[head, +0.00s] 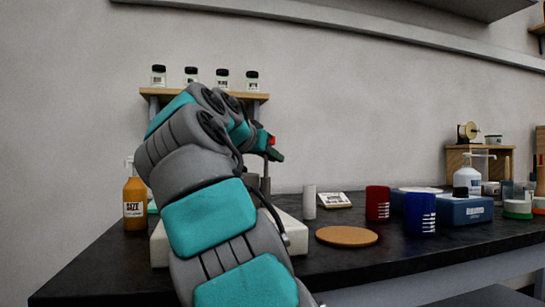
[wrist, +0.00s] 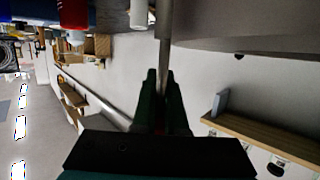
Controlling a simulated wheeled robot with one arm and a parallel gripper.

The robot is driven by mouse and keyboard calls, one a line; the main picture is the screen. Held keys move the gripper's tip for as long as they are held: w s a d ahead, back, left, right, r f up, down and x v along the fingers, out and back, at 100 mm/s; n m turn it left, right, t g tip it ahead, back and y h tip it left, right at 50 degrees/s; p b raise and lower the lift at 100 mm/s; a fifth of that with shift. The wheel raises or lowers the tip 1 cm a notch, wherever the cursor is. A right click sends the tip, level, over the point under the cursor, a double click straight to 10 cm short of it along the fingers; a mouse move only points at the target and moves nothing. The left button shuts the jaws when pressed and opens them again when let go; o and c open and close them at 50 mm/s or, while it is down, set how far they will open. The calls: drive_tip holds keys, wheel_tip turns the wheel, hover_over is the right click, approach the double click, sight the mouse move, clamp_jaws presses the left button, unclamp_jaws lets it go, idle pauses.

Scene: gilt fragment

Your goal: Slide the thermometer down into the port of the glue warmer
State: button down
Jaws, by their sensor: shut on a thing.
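My gripper (head: 274,150) is shut on the thermometer, a thin grey rod (wrist: 164,62) between its green fingers; the gripper also shows in the wrist view (wrist: 160,76). In the head view the gripper is above a pale, low box (head: 293,232), which seems to be the glue warmer and is largely hidden by my arm. A short grey upright piece (head: 265,185) stands below the gripper. In the wrist view the rod lines up with a wider grey piece at the top edge. I cannot tell whether the rod has entered it. The port opening is not visible.
An orange bottle (head: 134,204) stands left of the box. To the right are a white cylinder (head: 309,202), a cork mat (head: 347,236), a red cup (head: 377,203) and a blue cup (head: 420,212). A wall shelf (head: 262,97) with several jars is behind my arm.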

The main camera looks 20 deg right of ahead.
drive_tip(key=c, duration=0.9)
unclamp_jaws()
drive_tip(key=v, duration=0.7)
drive_tip(key=shift+s+a+p, duration=0.3)
drive_tip(key=shift+p, duration=0.1)
